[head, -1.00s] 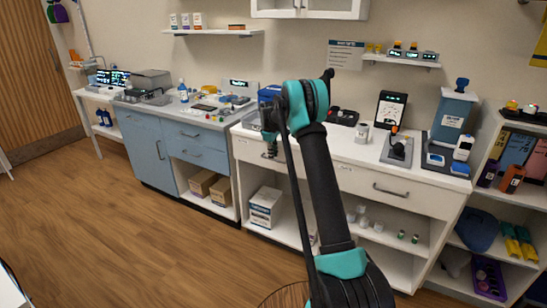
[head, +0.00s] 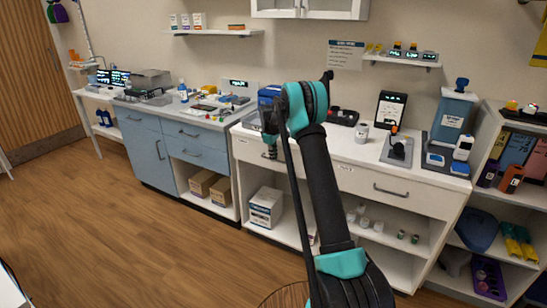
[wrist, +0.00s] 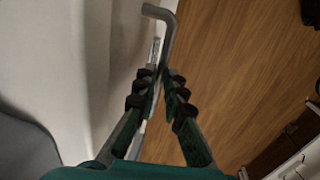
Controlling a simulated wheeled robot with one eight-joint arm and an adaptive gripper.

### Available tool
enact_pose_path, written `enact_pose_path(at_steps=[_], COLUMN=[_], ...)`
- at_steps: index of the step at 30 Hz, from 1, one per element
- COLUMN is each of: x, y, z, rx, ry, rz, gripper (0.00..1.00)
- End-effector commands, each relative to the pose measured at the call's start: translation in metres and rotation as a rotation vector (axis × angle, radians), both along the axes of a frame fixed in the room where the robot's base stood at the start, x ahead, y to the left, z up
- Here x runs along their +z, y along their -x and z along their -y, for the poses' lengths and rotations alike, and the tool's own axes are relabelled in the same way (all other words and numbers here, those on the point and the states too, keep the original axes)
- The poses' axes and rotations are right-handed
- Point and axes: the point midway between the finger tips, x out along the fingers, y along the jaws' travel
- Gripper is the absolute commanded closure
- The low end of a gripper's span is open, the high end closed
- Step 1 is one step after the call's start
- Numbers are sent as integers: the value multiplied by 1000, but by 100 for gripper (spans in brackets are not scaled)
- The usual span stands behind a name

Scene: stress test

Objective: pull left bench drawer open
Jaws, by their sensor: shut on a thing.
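The left bench drawer (head: 248,151) is a white front at the left end of the white bench, partly hidden behind my arm. It looks flush with the bench in the head view. Its grey bar handle (wrist: 168,30) shows in the wrist view, running up from between my fingertips and bending left at its top. My gripper (wrist: 162,78) is shut on this handle, with the fingertips close around its near part. In the head view my gripper (head: 270,153) is small and dark against the drawer front.
The right bench drawer (head: 388,190) has its own bar handle and looks shut. A blue cabinet (head: 150,152) stands to the left. Open shelves below the drawers hold a white box (head: 265,206) and small jars. The wooden floor (head: 150,235) in front is clear.

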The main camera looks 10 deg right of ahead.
Motion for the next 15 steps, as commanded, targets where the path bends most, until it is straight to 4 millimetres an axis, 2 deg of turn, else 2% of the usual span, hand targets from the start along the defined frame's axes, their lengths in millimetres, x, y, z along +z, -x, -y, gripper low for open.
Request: enact_pose_path(at_steps=[8,15], x=[1,1], y=[12,51], z=[-9,-39], rx=[1,3], ry=[0,-1], rz=[-1,-1], gripper=[100,100])
